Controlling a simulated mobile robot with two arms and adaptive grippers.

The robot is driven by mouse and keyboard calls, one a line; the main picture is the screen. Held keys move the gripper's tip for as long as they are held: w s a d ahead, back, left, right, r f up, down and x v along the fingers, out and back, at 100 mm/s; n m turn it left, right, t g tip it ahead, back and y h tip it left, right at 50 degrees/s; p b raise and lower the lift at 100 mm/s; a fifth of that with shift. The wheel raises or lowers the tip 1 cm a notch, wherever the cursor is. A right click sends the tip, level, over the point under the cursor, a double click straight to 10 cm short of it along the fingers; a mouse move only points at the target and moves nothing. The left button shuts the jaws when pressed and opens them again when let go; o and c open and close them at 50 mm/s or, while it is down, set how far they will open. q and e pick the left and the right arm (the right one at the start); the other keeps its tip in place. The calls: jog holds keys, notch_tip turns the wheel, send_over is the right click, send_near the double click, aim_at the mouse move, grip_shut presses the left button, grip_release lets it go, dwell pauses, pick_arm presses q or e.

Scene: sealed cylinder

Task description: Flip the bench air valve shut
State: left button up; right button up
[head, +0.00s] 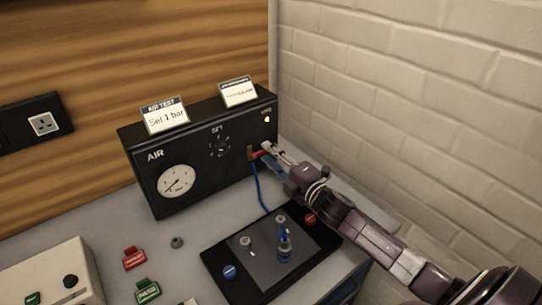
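The bench air valve shows as a small red-orange lever (256,154) low on the right end of the black AIR box (200,158). A blue hose hangs down below it. My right gripper (266,149) reaches in from the lower right, with its fingertips at the lever. The fingers partly cover the lever, and I cannot tell whether they touch it or how far apart they are. My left gripper is not in view.
The box has a round gauge (177,181), a SET knob (220,146) and cards on top. In front are a black tray (216,262) with fittings, a red tag (134,258) and a green tag (147,291). A brick wall (420,100) stands close on the right.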

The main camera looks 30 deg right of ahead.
jog(key=shift+s, duration=0.1)
jog(key=s, duration=0.4)
jog(key=s+d, duration=0.1)
jog(key=s, duration=0.6)
jog(key=shift+s+d, duration=0.35)
